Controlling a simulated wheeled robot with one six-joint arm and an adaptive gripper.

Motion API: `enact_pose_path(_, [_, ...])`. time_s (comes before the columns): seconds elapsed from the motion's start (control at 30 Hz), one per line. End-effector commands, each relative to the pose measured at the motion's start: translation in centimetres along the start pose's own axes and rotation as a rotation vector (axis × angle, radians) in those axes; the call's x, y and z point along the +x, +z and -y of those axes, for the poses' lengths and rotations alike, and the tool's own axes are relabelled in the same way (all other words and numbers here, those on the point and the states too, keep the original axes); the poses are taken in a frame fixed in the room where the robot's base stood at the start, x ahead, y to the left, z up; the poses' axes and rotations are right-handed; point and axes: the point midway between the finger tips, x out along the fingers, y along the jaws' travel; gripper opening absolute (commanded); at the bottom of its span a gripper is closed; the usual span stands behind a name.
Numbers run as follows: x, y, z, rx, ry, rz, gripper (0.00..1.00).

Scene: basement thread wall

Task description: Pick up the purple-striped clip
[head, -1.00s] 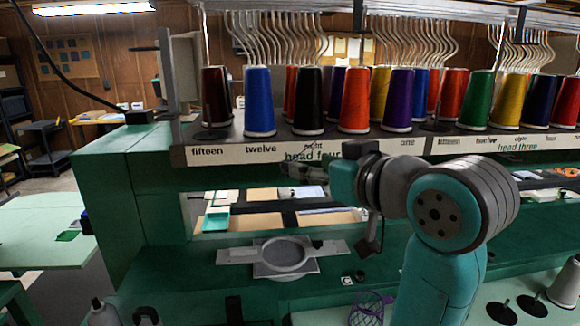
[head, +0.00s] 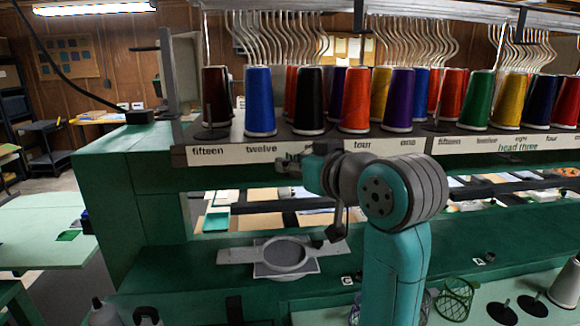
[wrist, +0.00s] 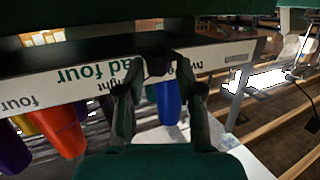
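My gripper (head: 283,163) is raised in front of the white label strip under the thread cones, at the head four sign. In the wrist view, its two dark fingers (wrist: 158,68) stand apart and lean inward at the tips. A small dark block shows between the tips, against the strip; I cannot tell what it is or whether the fingers touch it. I cannot make out purple stripes on anything. A small dark item (head: 359,275) lies on the green machine bed beside a small letter label (head: 347,281). Another dark item (head: 489,256) lies farther right.
The label strip (head: 228,152) and a row of thread cones, such as a blue one (head: 260,100), stand close to my gripper. A grey hoop frame (head: 283,256) sits on the bed below. A green wire basket (head: 455,298) is at the front right.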

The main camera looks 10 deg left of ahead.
Motion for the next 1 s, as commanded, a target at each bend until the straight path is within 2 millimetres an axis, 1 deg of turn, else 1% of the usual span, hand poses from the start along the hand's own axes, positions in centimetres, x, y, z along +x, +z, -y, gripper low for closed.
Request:
enact_pose_path(0.03, [0.0, 0.0, 0.0, 0.0, 0.0, 0.0, 0.18])
enact_pose_path(0.1, [0.0, 0.0, 0.0, 0.0, 0.0, 0.0, 0.04])
enact_pose_path(0.43, [0.0, 0.0, 0.0, 0.0, 0.0, 0.0, 0.04])
enact_pose_path(0.57, [-0.1, -0.4, 0.0, 0.0, 0.0, -0.001, 0.04])
enact_pose_path(0.77, [-0.4, -2.1, 0.0, 0.0, 0.0, -0.002, 0.04])
enact_pose_path(1.0, [-1.1, -5.5, 0.0, -0.001, 0.0, -0.003, 0.04])
